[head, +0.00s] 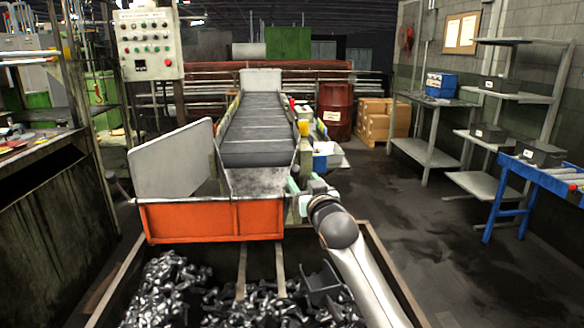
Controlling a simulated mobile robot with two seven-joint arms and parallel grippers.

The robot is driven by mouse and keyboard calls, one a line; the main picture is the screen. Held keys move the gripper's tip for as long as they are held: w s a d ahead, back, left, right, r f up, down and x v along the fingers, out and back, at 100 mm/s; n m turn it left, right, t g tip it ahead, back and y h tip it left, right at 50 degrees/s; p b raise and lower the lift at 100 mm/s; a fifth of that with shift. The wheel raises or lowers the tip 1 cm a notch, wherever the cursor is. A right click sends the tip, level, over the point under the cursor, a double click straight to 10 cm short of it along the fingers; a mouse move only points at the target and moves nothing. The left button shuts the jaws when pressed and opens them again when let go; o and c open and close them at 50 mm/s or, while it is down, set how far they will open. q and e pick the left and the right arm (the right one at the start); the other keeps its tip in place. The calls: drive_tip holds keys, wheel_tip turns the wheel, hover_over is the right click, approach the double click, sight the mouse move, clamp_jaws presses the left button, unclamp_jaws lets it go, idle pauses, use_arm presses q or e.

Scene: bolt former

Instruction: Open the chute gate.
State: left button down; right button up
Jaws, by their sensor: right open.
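The chute (262,182) is a grey metal trough at the near end of the conveyor, with an orange front (212,220) above the bin. A large grey panel (172,160) stands upright on the chute's left side. I cannot tell for sure which plate is the gate. My right gripper (296,190) is open at the chute's right side, close to a pale green part there. The fingertips are small and partly hidden, and I cannot tell whether they touch anything. My left gripper is not in view.
A bin (381,265) full of shiny metal parts lies below the chute. The dark conveyor (256,130) runs back from it. A control box (148,44) stands at left. A red drum (335,110), shelves and a blue roller table (545,174) are at right, with clear floor between.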

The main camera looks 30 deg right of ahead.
drive_tip(key=x, duration=1)
drive_tip(key=shift+w, duration=0.15)
clamp_jaws()
idle(0.4)
drive_tip(key=shift+a, duration=0.1)
idle(0.9)
